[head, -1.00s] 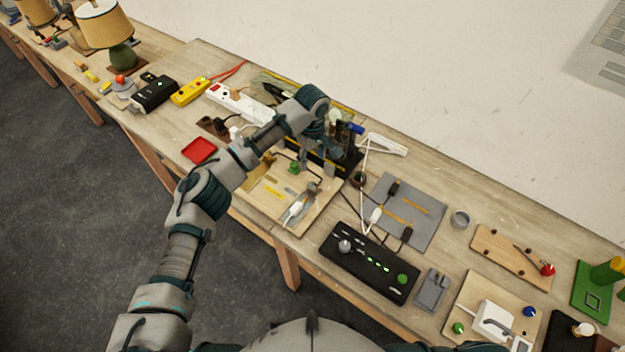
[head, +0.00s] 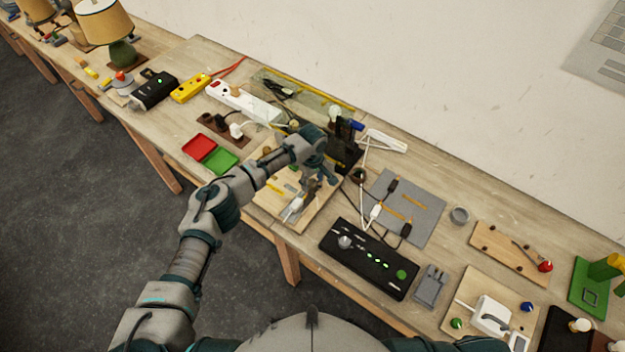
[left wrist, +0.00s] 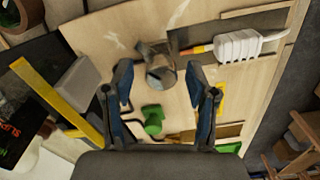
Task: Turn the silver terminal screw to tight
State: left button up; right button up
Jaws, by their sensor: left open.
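A silver-grey round part, which looks like the terminal screw (left wrist: 160,72), stands on a pale wooden board (left wrist: 110,35) in the left wrist view. The board also shows in the head view (head: 322,216). My left gripper (left wrist: 165,90) is open, its blue-padded fingers apart on either side of the screw's near side. In the picture nothing is between the fingertips but the screw and board beyond; contact cannot be told. In the head view the left gripper (head: 322,178) is over the board and partly hides the screw. My right gripper is not in view.
A green knob (left wrist: 153,120) and a white ribbed cable end (left wrist: 240,46) are on the board near the screw. A yellow bar (left wrist: 48,95) and a grey block (left wrist: 80,82) lie at the left. A black control panel (head: 360,262) stands right of the board.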

pick_arm(q)
grip_shut()
jog(key=shift+s+r+m+p, duration=0.1)
jog(key=shift+r+m+p, duration=0.05)
jog(key=shift+m+p, duration=1.55)
jog(key=shift+p, duration=0.05)
jog(key=m+p, duration=0.1)
jog(key=m, duration=0.8)
jog(key=shift+p, duration=0.3)
jog(key=m, duration=0.4)
jog(key=shift+m, duration=0.3)
jog(key=m, duration=0.4)
jog(key=shift+w+m, duration=0.2)
jog(key=shift+m, duration=2.3)
